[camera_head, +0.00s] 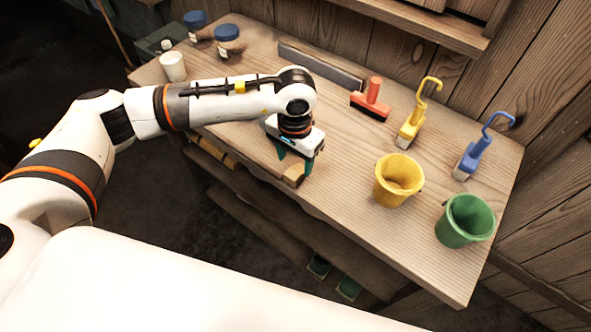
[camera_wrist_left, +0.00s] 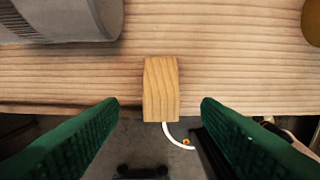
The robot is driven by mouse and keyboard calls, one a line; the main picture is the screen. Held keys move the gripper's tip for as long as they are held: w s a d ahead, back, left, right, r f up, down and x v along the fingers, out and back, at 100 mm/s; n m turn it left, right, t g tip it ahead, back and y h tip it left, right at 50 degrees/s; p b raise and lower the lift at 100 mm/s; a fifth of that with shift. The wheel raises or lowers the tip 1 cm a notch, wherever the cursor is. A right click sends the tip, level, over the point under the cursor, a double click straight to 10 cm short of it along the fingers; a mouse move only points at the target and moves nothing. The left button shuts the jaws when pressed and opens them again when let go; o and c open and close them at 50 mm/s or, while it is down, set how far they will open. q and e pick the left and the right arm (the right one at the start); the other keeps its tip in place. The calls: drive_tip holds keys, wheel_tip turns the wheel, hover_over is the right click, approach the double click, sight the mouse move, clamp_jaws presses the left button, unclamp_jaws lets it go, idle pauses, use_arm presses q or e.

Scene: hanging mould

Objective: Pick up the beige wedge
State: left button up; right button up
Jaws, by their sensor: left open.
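The beige wedge (camera_wrist_left: 161,88) lies at the front edge of the wooden table, its near end reaching past the edge in the left wrist view. In the head view it shows as a small block (camera_head: 294,174) just below my left gripper (camera_head: 293,168). My left gripper also shows in the left wrist view (camera_wrist_left: 160,125), with its two green fingers open and apart on either side of the wedge's near end. I see a gap between the wedge and each finger. My right gripper is not in view.
A yellow bucket (camera_head: 397,180) and a green bucket (camera_head: 465,221) stand right of the gripper. A red-handled brush (camera_head: 372,99), a yellow hooked tool (camera_head: 411,125) and a blue one (camera_head: 474,155) lie behind. Jars (camera_head: 229,40) and a white cup (camera_head: 173,66) stand far left on the table (camera_head: 340,190).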

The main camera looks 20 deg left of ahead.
sight(296, 170)
use_arm(q)
wheel_tip(296, 170, down, 4)
drive_tip(key=shift+d+r+p, duration=0.1)
drive_tip(key=shift+r+p, duration=0.05)
drive_tip(key=shift+p, duration=0.8)
drive_tip(key=shift+f, duration=0.45)
drive_tip(key=c, duration=1.1)
